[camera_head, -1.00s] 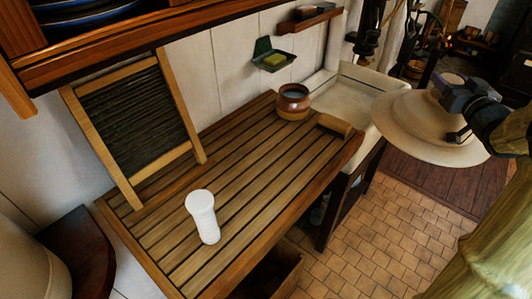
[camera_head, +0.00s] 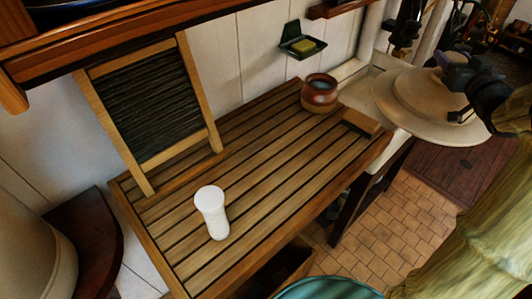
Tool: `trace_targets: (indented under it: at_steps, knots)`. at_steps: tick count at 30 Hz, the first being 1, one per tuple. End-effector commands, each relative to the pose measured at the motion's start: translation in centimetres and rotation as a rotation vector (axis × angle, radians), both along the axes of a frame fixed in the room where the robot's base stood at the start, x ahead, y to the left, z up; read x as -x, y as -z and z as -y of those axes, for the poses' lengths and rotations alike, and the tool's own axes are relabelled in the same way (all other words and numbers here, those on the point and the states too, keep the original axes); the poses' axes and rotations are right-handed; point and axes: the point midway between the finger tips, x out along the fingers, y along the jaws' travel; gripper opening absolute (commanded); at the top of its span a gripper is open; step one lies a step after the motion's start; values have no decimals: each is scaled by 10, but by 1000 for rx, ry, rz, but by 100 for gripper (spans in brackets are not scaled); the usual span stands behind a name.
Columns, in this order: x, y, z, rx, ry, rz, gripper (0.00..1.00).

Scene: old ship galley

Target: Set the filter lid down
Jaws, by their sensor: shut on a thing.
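The filter lid (camera_head: 425,112) is a wide, round, cream-coloured lid with a stepped dome, at the right of the head view. My gripper (camera_head: 447,77) is shut on its top and holds it level in the air. In the picture the lid overlaps the pale sink and the tiled floor. My fingers partly hide the lid's knob.
A slatted wooden board (camera_head: 265,165) carries a white cylinder (camera_head: 213,215), a brown pot (camera_head: 319,92), a brush-like block (camera_head: 361,123) and a leaning washboard (camera_head: 150,105). Bare slats lie between them. A teal rounded rim (camera_head: 325,289) shows at the bottom edge.

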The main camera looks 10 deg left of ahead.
Motion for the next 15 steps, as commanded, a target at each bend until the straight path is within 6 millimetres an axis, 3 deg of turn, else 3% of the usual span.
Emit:
trace_targets:
  at_steps: [8,15]
  knots:
    - [-8,5,-17,-1,-37,6,0]
    - [-25,29,-64,-4,-139,4,0]
